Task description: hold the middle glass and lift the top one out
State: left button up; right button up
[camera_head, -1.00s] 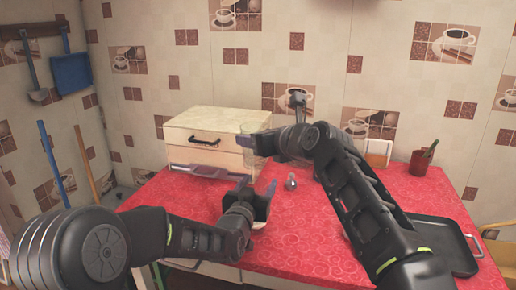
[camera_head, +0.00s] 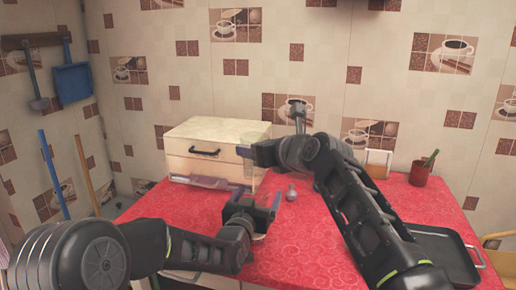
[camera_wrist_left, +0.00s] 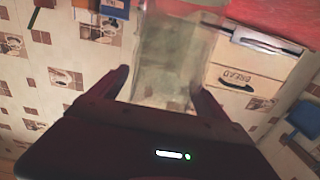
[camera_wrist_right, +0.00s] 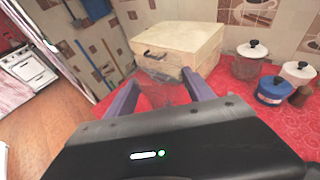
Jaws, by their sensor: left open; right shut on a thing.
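A clear glass (camera_head: 258,133) shows faintly at my right gripper (camera_head: 255,152), in front of the bread box. My right gripper is shut on it; in the right wrist view the glass between the fingers (camera_wrist_right: 160,97) is barely visible. My left gripper (camera_head: 255,198) is open, lower and nearer the front of the counter. In the left wrist view a tall see-through glass (camera_wrist_left: 170,50) stands between and beyond the open fingers (camera_wrist_left: 160,85). I cannot tell how many glasses are nested there, or whether the left fingers touch glass.
The cream bread box (camera_head: 215,165) stands behind the grippers. A small silver-topped shaker (camera_head: 291,192) is close to the right of my left gripper. The red counter's middle is mostly clear.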

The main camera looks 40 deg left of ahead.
pick_arm(q)
jog(key=v, duration=0.7)
jog(key=shift+s, duration=0.25)
jog(key=shift+d, duration=0.1)
pick_arm(e)
jog(key=shift+s, duration=0.1)
dwell(0.3)
